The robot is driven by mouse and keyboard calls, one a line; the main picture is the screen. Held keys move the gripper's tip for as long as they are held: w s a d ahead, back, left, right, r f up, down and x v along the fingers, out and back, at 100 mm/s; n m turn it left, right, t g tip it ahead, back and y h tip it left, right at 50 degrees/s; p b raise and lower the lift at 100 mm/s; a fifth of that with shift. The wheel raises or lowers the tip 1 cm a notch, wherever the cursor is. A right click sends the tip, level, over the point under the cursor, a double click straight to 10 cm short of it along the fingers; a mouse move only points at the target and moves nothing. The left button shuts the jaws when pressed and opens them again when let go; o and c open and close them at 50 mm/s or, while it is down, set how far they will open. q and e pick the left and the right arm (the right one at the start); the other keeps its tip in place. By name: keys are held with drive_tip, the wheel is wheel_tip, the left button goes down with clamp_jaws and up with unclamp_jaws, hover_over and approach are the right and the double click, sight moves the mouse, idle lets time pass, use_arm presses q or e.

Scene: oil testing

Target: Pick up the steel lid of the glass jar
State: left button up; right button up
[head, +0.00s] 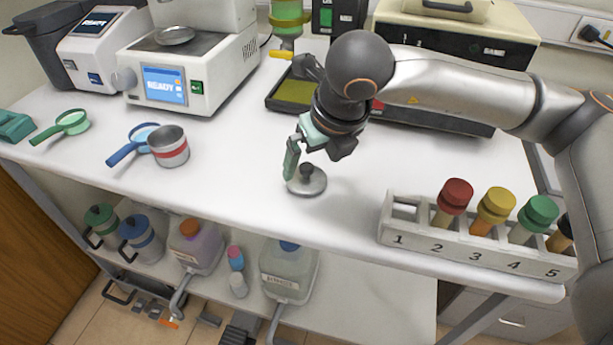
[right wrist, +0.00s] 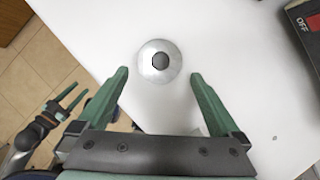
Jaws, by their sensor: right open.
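The steel lid (head: 314,187) is a round metal disc with a dark knob, flat on the white bench near its front edge. In the right wrist view the lid (right wrist: 146,67) lies straight ahead, centred between the fingertips. My right gripper (head: 314,158) is open and empty just above and behind the lid, one finger partly beside the knob in the head view. Its two green fingers (right wrist: 159,76) stand apart, not touching the lid. My left gripper (right wrist: 80,92) shows only in the right wrist view, low at left, its fingers apart and empty. I cannot make out the glass jar.
A numbered rack (head: 400,236) with several coloured-cap tubes stands right of the lid. A steel cup (head: 170,152) and two strainers lie to the left. A dark tray (head: 275,102) and instruments stand behind. The bench (head: 235,170) left of the lid is clear.

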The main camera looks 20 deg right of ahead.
sight(309, 169)
drive_tip(key=x, duration=0.5)
drive_tip(key=shift+w, duration=0.1)
drive_tip(key=shift+c, duration=0.2)
drive_tip(key=c, duration=1)
drive_tip(key=shift+r, duration=0.1)
drive_tip(key=shift+c, duration=0.2)
